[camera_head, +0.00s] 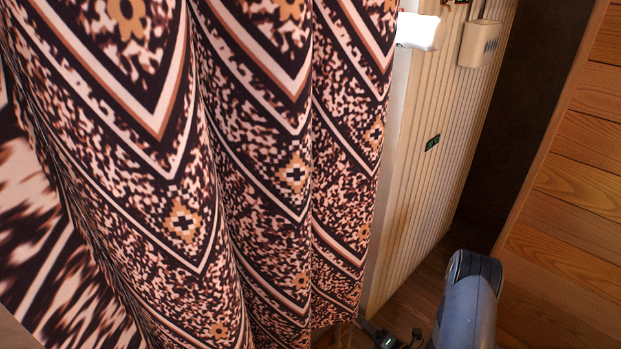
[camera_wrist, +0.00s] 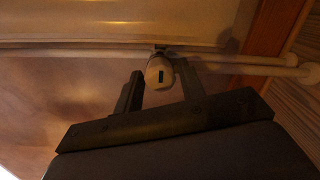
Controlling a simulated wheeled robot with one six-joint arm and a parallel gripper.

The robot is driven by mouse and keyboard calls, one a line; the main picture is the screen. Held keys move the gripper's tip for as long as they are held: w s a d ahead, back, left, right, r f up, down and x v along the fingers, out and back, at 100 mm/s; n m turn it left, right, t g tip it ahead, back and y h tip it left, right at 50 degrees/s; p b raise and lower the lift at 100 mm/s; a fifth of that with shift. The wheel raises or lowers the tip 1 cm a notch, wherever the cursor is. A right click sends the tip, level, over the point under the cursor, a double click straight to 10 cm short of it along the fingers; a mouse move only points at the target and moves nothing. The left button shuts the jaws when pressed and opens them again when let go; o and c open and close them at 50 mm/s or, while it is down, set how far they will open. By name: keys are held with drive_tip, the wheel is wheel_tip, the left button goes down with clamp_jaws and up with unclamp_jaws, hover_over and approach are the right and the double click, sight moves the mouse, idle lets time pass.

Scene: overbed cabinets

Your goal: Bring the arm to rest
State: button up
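My gripper (camera_wrist: 162,90) shows in the wrist view with its two dark fingers spread apart. A pale rounded knob (camera_wrist: 159,72) with a dark slot appears in the gap between the fingertips. I see space on both sides of it, and I cannot tell its distance from the fingers. In the head view, my blue-grey arm link stands at the lower right. A dark part with a small green light shows at the bottom edge there; I cannot tell whether it is my gripper.
A patterned curtain (camera_head: 240,170) fills the left and middle of the head view. A ribbed cream panel (camera_head: 435,150) stands right of it, with a small cream box (camera_head: 480,43). A wooden plank surface (camera_head: 570,220) is at the right. Pale rods (camera_wrist: 245,68) cross the wrist view.

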drive_tip(key=n, duration=0.7)
drive_tip(key=shift+t, duration=0.3)
idle(0.3)
